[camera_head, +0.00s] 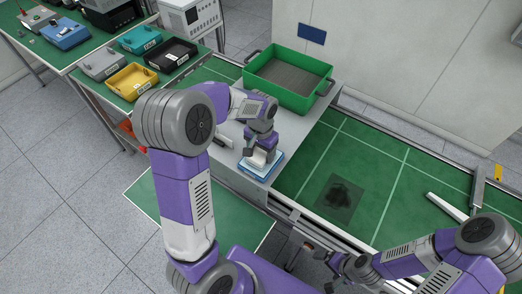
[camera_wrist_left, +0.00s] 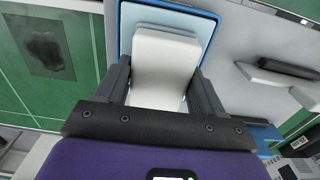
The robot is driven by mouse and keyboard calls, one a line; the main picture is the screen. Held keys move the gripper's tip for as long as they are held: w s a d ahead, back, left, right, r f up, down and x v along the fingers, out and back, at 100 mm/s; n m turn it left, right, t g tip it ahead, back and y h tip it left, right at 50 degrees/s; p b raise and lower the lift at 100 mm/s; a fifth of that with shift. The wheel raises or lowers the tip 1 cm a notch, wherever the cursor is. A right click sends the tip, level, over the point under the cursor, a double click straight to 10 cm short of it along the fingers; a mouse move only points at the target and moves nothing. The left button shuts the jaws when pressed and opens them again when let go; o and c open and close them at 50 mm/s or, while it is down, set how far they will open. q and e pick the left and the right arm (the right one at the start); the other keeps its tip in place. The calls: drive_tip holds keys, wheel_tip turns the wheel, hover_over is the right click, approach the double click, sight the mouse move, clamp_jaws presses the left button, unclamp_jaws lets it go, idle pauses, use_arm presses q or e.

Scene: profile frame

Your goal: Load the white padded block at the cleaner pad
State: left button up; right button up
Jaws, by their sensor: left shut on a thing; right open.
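My left gripper (camera_head: 262,158) points down at the front of the grey plate. In the left wrist view its two fingers stand on either side of the white padded block (camera_wrist_left: 163,65) and are shut on it. The cleaner pad (camera_wrist_left: 208,28), pale with a blue rim, lies directly beyond the block. In the head view the pad (camera_head: 274,167) shows under the gripper. I cannot tell whether block and pad touch. My right gripper (camera_head: 308,254) is open at the bottom, partly hidden by its own arm, away from the pad.
A green bin (camera_head: 295,97) stands behind on the grey plate. A white piece with a dark handle (camera_wrist_left: 285,75) lies beside the pad. A dark stain (camera_head: 340,197) marks the green lined surface (camera_head: 400,208) at right. Several trays fill the back-left table.

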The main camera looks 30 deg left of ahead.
sight(261, 151)
idle(0.3)
use_arm(q)
wheel_tip(261, 151, up, 7)
drive_tip(key=p, duration=0.5)
drive_tip(key=shift+p, duration=0.4)
drive_tip(key=shift+f, duration=0.1)
